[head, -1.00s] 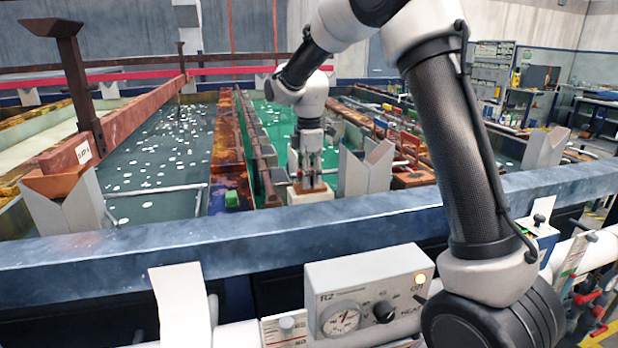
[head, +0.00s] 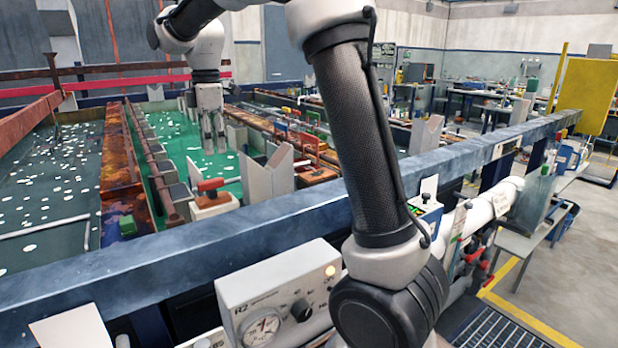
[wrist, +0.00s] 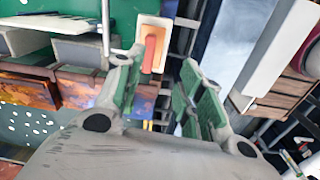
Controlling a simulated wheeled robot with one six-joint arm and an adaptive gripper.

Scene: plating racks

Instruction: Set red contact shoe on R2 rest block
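The red contact shoe (head: 211,185) rests on top of a pale block (head: 214,207) beside the green tank, near the tank's front rail. It lies flat as far as I can see, with a grey part under its red bar. In the wrist view the red shoe (wrist: 150,53) lies on the pale block (wrist: 157,30), between and beyond my fingers. My gripper (head: 213,150) hangs empty above and behind the block, apart from the shoe. The wrist view shows its fingers (wrist: 158,64) spread with green pads. No label on the block is readable.
A V-shaped grey support (head: 268,177) stands just right of the block. A rusty beam (head: 121,165) runs along its left. The blue-grey front rail (head: 180,238) and the R2 control box (head: 280,292) are nearer me. Green liquid (head: 185,145) lies behind.

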